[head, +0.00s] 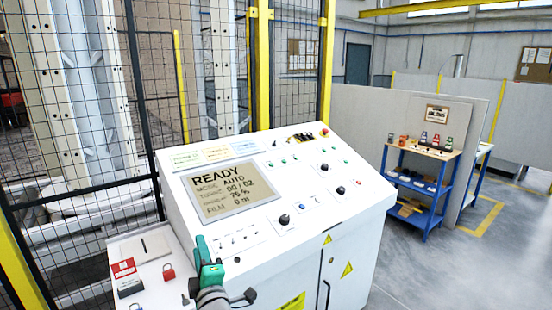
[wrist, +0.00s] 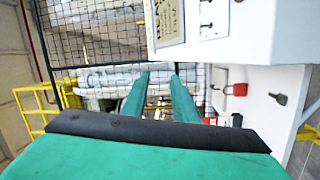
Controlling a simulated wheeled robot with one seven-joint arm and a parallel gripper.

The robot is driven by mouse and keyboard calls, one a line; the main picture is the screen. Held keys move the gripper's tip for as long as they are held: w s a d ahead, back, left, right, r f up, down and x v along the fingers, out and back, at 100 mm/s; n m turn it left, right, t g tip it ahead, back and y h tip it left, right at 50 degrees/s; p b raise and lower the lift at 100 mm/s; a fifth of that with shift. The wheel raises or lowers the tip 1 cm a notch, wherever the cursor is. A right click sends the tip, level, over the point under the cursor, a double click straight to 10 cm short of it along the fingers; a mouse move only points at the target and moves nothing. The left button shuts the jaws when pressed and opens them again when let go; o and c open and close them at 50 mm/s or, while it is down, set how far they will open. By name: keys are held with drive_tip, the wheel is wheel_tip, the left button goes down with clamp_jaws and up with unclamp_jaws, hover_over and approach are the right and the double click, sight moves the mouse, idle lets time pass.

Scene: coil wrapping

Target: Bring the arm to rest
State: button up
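My gripper (head: 205,248) is teal and stands in front of the lower left part of the white control console (head: 345,205). In the wrist view my gripper (wrist: 161,80) shows two teal fingers with a gap between them and nothing held. The fingers point toward the mesh fence, beside the console's left side. The console screen (head: 228,188) reads READY, mode AUTO. In the head view the fingers' gap is hard to see, and most of my arm is out of view.
A red padlock (head: 168,272) lies on the side shelf (head: 150,245) left of my gripper. A black mesh fence (head: 155,100) with yellow posts stands behind. A blue rack (head: 420,190) stands at the right, with open floor (head: 440,275) before it.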

drive_tip(key=s+d+f+m+h, duration=0.35)
drive_tip(key=s+f+m, duration=0.45)
drive_tip(key=s+f, duration=0.3)
drive_tip(key=s+d+f+m+h, duration=0.2)
drive_tip(key=s+d+f+m, duration=0.3)
drive_tip(key=s+f+m, duration=0.45)
drive_tip(key=s+d+f, duration=0.2)
drive_tip(key=s+d, duration=0.2)
drive_tip(key=s, duration=0.5)
drive_tip(key=s+d+f+m+g+h, duration=0.1)
drive_tip(key=s+d, duration=0.3)
drive_tip(key=s, duration=0.6)
drive_tip(key=s+d+f+m+h, duration=0.1)
drive_tip(key=s+d+f, duration=0.1)
drive_tip(key=s, duration=0.8)
drive_tip(key=shift+s+d+f+g, duration=0.15)
drive_tip(key=shift+d+f+g, duration=0.25)
drive_tip(key=shift+d, duration=0.5)
drive_tip(key=shift+m, duration=0.25)
